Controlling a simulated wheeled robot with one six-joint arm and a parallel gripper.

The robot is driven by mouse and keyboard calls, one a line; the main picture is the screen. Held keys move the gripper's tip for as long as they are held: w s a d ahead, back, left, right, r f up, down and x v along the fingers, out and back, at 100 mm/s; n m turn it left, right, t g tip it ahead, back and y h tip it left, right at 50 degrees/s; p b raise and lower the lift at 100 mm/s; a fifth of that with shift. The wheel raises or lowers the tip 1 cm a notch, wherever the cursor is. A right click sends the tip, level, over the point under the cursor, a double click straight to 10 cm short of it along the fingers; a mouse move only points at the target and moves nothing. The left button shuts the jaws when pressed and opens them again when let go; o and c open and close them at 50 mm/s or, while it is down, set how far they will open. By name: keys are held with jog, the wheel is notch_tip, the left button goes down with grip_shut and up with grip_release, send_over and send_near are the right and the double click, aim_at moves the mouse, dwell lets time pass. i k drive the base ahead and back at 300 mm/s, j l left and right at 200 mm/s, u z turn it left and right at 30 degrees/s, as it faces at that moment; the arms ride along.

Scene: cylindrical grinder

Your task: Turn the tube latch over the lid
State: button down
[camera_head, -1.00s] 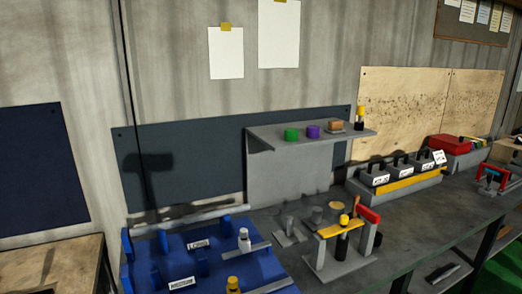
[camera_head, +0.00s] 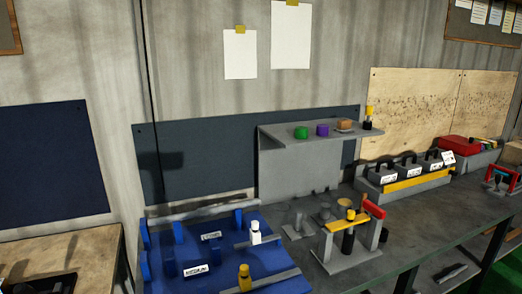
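A grey stand (camera_head: 379,236) on the bench carries a yellow bar (camera_head: 340,226) across its top, with a yellow knob and a black cylinder (camera_head: 348,243) under it. A red handle (camera_head: 374,208) tilts at its right side. Which part is the tube latch and which is the lid I cannot tell for sure at this size. My gripper is not in view.
A blue fixture (camera_head: 222,262) with labels, a white-topped peg (camera_head: 255,230) and a yellow-topped peg (camera_head: 244,275) is left of the stand. A grey shelf (camera_head: 290,131) overhangs behind. A rack of black-handled blocks (camera_head: 410,184) and a red box (camera_head: 460,146) are right.

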aim_at(376, 210)
jog(key=i+l, duration=0.7)
jog(key=i+l+u, duration=0.1)
jog(key=i+l, duration=0.6)
jog(key=l, duration=0.25)
